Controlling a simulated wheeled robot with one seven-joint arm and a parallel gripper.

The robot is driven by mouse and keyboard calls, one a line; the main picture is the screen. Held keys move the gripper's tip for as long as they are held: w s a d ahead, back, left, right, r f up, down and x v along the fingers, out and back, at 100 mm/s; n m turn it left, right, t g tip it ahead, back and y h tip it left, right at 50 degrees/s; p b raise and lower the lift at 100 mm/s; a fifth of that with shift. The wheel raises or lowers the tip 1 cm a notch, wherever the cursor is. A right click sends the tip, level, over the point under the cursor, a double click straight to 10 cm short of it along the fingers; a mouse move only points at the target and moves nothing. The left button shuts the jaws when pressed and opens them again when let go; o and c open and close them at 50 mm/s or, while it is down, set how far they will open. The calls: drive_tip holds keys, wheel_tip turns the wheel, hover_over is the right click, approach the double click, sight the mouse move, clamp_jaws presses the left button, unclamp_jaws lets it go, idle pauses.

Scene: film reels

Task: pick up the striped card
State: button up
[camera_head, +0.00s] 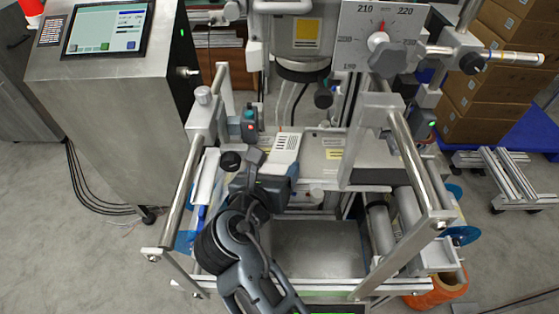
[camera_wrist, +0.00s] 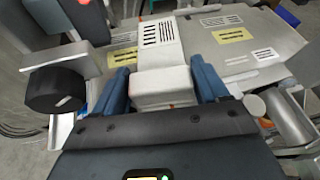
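A white piece with black stripes (camera_head: 285,150) lies on the grey machine deck, just beyond my gripper. In the wrist view the striped face (camera_wrist: 158,33) slopes up and away from a pale block (camera_wrist: 165,86) between my fingers. It looks more like a slotted housing than a flat card, and I cannot tell whether it is the striped card. My gripper (camera_wrist: 163,66) is open, with blue fingers on either side of the pale block; contact is unclear. In the head view my gripper (camera_head: 268,172) is partly hidden by my arm.
Yellow labels (camera_wrist: 234,34) and white striped labels (camera_wrist: 266,54) lie flat on the deck to the right. A black knob (camera_wrist: 56,89) is close on the left. Metal rails (camera_head: 405,160) flank the machine. A dial (camera_head: 380,38) stands behind.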

drive_tip(key=c, duration=0.6)
drive_tip(key=shift+r, duration=0.1)
drive_tip(key=shift+c, duration=0.2)
drive_tip(key=shift+r+p, duration=1.45)
drive_tip(key=shift+p, duration=0.95)
drive_tip(key=shift+r+p, duration=0.3)
drive_tip(key=shift+p, duration=0.2)
